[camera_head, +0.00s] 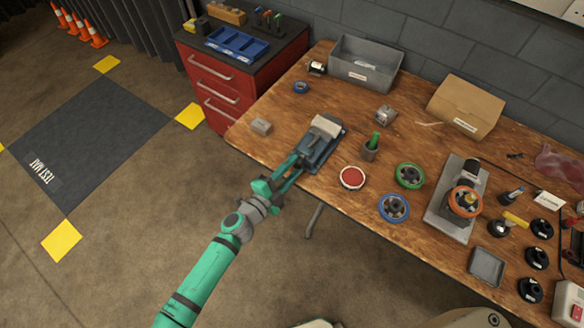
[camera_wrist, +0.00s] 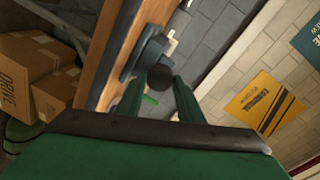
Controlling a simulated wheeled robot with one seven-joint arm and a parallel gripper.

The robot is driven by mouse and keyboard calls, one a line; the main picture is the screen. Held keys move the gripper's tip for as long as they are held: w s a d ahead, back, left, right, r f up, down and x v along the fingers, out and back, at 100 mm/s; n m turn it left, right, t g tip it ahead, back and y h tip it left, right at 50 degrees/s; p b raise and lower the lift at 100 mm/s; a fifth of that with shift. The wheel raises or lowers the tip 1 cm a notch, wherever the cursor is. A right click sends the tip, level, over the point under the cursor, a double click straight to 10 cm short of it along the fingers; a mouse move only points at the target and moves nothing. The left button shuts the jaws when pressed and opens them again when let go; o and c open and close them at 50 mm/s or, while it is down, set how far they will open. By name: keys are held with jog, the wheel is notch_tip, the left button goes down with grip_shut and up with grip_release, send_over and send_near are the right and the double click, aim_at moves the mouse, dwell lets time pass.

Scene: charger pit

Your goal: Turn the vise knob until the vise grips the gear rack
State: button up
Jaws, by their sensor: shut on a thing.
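The vise (camera_head: 321,143) is a blue-grey block at the front edge of the wooden workbench. A pale grey piece, which looks like the gear rack (camera_head: 326,126), lies across its top; I cannot tell whether the jaws touch it. My gripper (camera_head: 298,162) reaches the vise from the front left. In the wrist view, my gripper's two green fingers (camera_wrist: 160,88) are shut on the dark round vise knob (camera_wrist: 158,76). The vise body (camera_wrist: 146,55) shows just beyond the knob. In the head view the knob is hidden by the fingers.
On the workbench (camera_head: 268,153) stand a grey bin (camera_head: 364,64), a cardboard box (camera_head: 465,107), a red round dish (camera_head: 352,177) and several wheels. A red drawer cabinet (camera_head: 212,82) stands at the left. Open floor lies in front of the bench.

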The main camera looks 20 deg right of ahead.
jog(key=shift+m, duration=0.5)
jog(key=shift+f, duration=0.1)
jog(key=o, duration=1.1)
jog(key=shift+c, duration=0.2)
jog(key=shift+s+a, duration=0.1)
jog(key=v, duration=1)
jog(key=shift+s+a, duration=0.2)
jog(key=shift+s, duration=0.05)
